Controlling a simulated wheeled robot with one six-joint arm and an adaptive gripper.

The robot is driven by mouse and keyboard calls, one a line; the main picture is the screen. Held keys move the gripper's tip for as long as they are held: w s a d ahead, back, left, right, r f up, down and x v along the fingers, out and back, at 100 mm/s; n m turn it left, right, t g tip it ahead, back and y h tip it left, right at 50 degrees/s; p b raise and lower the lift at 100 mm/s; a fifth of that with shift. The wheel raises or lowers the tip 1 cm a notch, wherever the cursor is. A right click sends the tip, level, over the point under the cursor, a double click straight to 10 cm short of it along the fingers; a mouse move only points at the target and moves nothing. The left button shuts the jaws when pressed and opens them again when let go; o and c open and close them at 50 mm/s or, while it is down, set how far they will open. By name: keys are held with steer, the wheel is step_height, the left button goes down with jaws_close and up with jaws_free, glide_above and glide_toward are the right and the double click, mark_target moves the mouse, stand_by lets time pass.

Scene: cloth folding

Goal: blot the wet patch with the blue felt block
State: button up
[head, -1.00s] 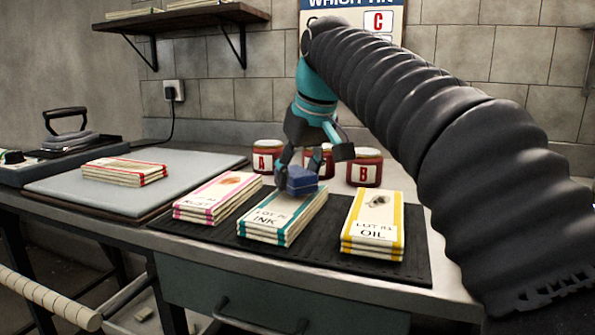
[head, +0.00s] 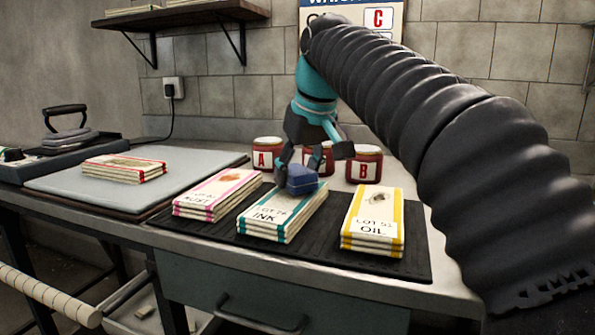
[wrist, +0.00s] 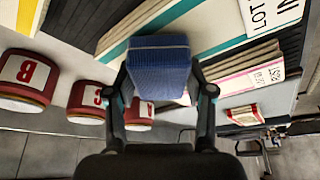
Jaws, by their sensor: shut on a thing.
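The blue felt block (head: 302,180) is held in my gripper (head: 302,168), over the far end of the teal-edged cloth stack (head: 272,216) labelled INK. In the wrist view the block (wrist: 158,66) sits between both fingers of my gripper (wrist: 160,88). I cannot tell whether the block touches the cloth. Any patch beneath it is hidden. The red-edged cloth stack (head: 124,170) on the grey pad shows a dull darker patch on top. The pink-edged stack (head: 217,194) has an orange-red mark, and the yellow-edged OIL stack (head: 373,222) a grey-brown one.
Several red jars, including A (head: 268,155) and B (head: 364,164), stand behind the stacks. An iron (head: 68,130) stands at the far left. The grey pad (head: 70,186) has bare room around its cloth.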

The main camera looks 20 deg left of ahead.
steer(key=shift+f, duration=0.4)
stand_by(0.8)
steer(key=shift+r, duration=0.1)
step_height(320, 180, up, 5)
steer(key=p, duration=0.4)
steer(key=shift+p, duration=0.4)
steer(key=shift+r, duration=0.95)
